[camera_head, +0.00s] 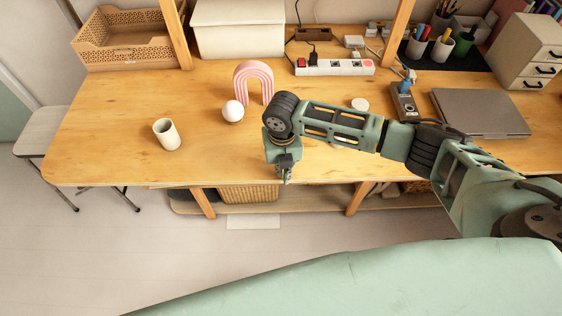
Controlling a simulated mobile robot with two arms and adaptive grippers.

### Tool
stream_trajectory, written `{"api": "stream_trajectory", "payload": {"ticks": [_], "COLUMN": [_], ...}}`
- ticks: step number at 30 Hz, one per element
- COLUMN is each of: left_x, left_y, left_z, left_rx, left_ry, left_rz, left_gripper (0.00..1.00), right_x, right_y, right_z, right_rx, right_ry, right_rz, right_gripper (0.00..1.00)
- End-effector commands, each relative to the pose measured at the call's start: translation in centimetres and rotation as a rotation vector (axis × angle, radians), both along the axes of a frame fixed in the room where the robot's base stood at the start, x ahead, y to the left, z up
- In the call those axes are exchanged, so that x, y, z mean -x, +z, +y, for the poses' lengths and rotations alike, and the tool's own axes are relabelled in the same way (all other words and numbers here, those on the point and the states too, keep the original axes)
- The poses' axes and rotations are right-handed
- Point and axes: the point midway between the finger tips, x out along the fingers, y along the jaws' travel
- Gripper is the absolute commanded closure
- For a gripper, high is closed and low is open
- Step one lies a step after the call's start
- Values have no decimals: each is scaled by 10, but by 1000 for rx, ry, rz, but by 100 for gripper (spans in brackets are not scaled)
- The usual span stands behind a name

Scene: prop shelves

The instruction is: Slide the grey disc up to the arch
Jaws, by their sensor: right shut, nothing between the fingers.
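The pink striped arch (241,72) stands upright near the back of the wooden table, left of centre. A small pale round disc (360,104) lies flat on the table to the right of the arch, beyond my right arm; I cannot tell whether it is the grey disc. Another pale thing (340,146) is mostly hidden under my right arm. My right gripper (287,181) is shut and empty, pointing down by the table's front edge, apart from these things. My left gripper is not in view.
A power strip (335,68) lies behind, and a closed grey laptop (480,112) lies to the right. The left front of the table (100,150) is clear.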

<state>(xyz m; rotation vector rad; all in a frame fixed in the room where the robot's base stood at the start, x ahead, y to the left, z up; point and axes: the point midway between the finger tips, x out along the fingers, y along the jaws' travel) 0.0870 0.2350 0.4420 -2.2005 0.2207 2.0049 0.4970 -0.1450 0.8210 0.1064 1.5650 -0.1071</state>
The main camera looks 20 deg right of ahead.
Motion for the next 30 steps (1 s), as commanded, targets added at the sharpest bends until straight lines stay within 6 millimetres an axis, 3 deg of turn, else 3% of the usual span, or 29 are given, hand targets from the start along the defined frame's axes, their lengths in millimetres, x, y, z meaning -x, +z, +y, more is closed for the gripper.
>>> {"api": "stream_trajectory", "payload": {"ticks": [6, 19, 30], "left_x": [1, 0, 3], "left_y": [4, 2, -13], "left_z": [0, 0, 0], "left_rx": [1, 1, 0], "left_ry": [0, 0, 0], "left_rz": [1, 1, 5], "left_gripper": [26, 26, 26], "right_x": [-14, -18, -49], "right_y": [0, -1, 0], "right_z": [-2, -2, -6], "right_rx": [1, 0, -1], "right_ry": [0, 1, -1], "right_rz": [1, 0, 0], "right_gripper": [100, 100, 100]}}
